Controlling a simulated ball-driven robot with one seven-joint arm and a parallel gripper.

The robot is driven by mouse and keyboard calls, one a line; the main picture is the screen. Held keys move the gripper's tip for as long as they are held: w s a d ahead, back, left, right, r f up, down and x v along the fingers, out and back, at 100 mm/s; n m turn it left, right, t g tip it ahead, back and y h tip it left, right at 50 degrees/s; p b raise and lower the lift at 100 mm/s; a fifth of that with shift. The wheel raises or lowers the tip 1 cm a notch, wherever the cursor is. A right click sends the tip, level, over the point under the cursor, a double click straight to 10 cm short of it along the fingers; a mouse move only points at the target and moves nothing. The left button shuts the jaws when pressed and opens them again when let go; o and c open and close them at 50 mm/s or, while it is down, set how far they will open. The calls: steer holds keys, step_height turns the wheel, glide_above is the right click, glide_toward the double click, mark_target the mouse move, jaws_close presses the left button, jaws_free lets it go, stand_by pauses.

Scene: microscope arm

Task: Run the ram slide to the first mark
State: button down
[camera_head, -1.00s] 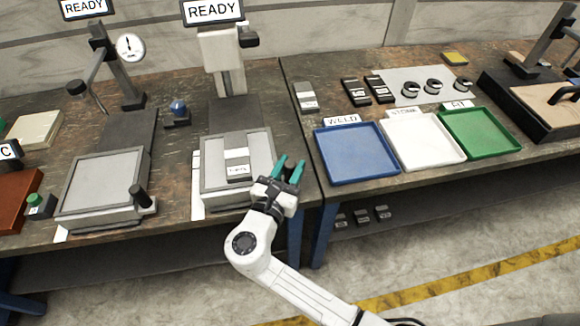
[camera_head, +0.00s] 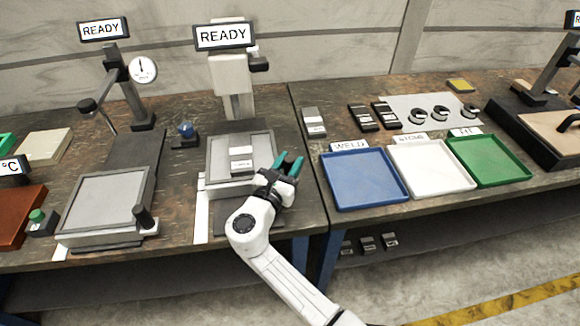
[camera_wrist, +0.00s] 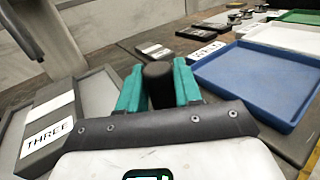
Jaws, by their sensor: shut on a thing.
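The grey slide (camera_head: 214,150) of the middle station sits on a dark bed (camera_head: 236,226), under an upright column with a pale head (camera_head: 230,73). A dark block with white labels (camera_head: 242,157) lies on it; in the wrist view the block (camera_wrist: 45,130) reads THREE. A white strip (camera_head: 202,215) runs along the left of the bed; any marks on it are too small to read. My gripper (camera_head: 288,165) is at the slide's right side. In the wrist view its teal fingers are shut on a black round knob (camera_wrist: 158,84). The knob's base is hidden.
A similar station with a grey slide (camera_head: 105,200), black knob and dial gauge (camera_head: 143,69) stands left. Blue (camera_head: 365,180), white (camera_head: 430,168) and green (camera_head: 488,158) trays stand right. A READY screen (camera_head: 222,35) tops the column.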

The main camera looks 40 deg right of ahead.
steer(key=c, duration=0.9)
jaws_free()
steer(key=v, duration=1.1)
steer(key=shift+d+b, duration=0.1)
steer(key=shift+b, duration=0.3)
